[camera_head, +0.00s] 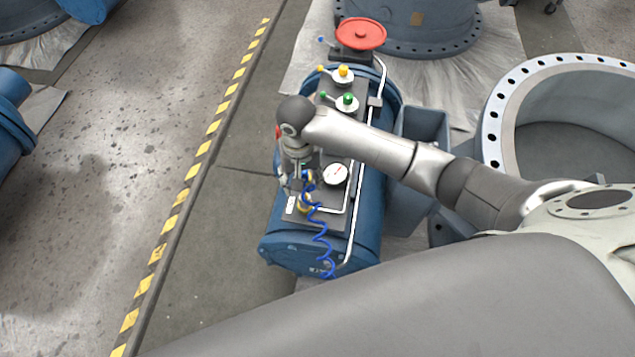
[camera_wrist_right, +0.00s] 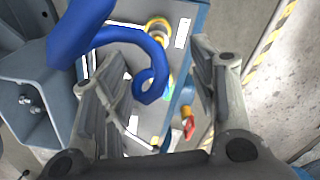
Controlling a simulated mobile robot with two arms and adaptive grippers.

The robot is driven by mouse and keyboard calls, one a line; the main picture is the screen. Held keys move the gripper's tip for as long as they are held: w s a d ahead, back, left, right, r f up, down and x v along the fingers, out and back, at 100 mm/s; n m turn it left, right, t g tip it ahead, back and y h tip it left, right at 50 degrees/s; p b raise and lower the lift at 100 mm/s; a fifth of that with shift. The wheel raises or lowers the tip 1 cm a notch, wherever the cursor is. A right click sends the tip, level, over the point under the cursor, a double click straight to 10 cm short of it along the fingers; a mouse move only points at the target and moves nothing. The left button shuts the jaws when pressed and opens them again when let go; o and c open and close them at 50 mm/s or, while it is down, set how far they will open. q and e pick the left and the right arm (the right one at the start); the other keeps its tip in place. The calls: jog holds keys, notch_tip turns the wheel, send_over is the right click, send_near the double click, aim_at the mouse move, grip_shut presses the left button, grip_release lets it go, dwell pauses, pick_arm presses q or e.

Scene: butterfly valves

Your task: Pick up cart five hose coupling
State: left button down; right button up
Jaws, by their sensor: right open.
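The cart (camera_head: 320,262) is a blue cylinder body with a dark grey panel on top. A coiled blue hose (camera_head: 321,240) hangs from brass-coloured fittings (camera_head: 304,206) at the panel's near end. My right gripper (camera_head: 295,180) points down over this end, beside the hose top. In the right wrist view my right gripper (camera_wrist_right: 160,100) has its fingers wide apart. The blue hose (camera_wrist_right: 150,88) loops large in front of and between them, and a brass-coloured fitting (camera_wrist_right: 158,26) shows beyond. I cannot tell which fitting is the hose coupling. My left gripper is out of view.
The panel also carries a round gauge (camera_head: 335,174), a green-knobbed valve (camera_head: 347,101), a yellow-knobbed valve (camera_head: 342,73) and a red handwheel (camera_head: 361,34). A large flanged ring (camera_head: 494,130) stands at right. Floor left of the cart is clear up to a yellow-black stripe (camera_head: 196,160).

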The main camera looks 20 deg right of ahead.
aim_at(305, 199)
jog(key=shift+w+d+f, duration=0.1)
jog(key=shift+d+f, duration=0.1)
jog(key=shift+f, duration=0.25)
jog(key=shift+w+d+f, duration=0.1)
jog(key=shift+d+f, duration=0.05)
jog(key=shift+f, duration=0.3)
jog(key=f, duration=0.3)
jog(key=shift+s+a+b, duration=0.2)
jog(key=shift+a+b, duration=0.1)
jog(key=shift+f, duration=0.35)
jog(key=f, duration=0.4)
jog(key=shift+s+f, duration=0.2)
jog(key=shift+s, duration=0.05)
jog(key=shift+f, duration=0.35)
jog(key=c, duration=1)
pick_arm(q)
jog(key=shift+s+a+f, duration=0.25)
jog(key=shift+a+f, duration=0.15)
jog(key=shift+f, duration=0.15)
pick_arm(e)
jog(key=shift+c, duration=0.3)
jog(key=shift+r, duration=0.15)
